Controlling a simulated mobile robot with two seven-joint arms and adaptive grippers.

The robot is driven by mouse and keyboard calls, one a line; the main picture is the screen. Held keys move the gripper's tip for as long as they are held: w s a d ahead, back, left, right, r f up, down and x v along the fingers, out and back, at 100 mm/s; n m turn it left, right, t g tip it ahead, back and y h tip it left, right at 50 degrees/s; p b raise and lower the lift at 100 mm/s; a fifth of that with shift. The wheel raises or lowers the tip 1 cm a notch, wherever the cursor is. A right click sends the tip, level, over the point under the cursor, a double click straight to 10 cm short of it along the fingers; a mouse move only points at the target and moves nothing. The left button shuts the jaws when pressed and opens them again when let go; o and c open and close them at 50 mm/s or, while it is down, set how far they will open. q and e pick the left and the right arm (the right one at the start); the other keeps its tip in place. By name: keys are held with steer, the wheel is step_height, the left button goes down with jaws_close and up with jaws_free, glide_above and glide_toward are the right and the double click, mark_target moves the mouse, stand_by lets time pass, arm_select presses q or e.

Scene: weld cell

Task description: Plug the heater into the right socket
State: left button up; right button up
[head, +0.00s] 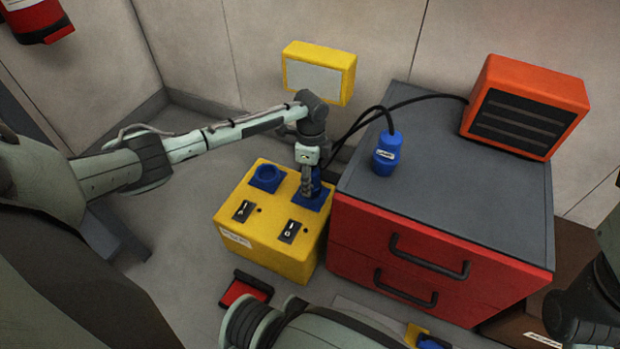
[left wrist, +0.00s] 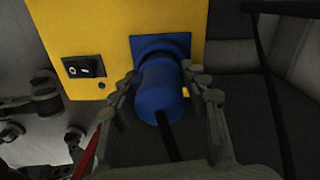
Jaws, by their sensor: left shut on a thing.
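The yellow socket box (head: 245,215) stands on the floor with two blue sockets on top. The left socket (head: 267,177) is empty. My left gripper (head: 309,190) is over the right socket (head: 318,202), shut on a blue plug (left wrist: 160,90). In the left wrist view the plug is between both fingers, up against the blue socket plate (left wrist: 165,44); how deep it sits is hidden. The orange heater (head: 527,108) stands on the cabinet, and its black cable runs left. A second blue plug (head: 386,153) stands upright on the cabinet. My right gripper is not in view.
The red cabinet (head: 395,255) with a grey top stands close to the right of the box. Black cables (head: 350,130) hang over its left edge. A yellow panel (head: 318,75) is on the wall behind. A red-and-black object (head: 246,289) lies on the floor in front.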

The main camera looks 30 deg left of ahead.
arm_select(q)
steer(key=shift+r, duration=0.1)
steer(key=shift+p, duration=0.45)
steer(key=shift+f+b, duration=0.35)
steer(key=shift+f, duration=0.35)
steer(key=o, duration=1.1)
steer(key=shift+c, duration=0.2)
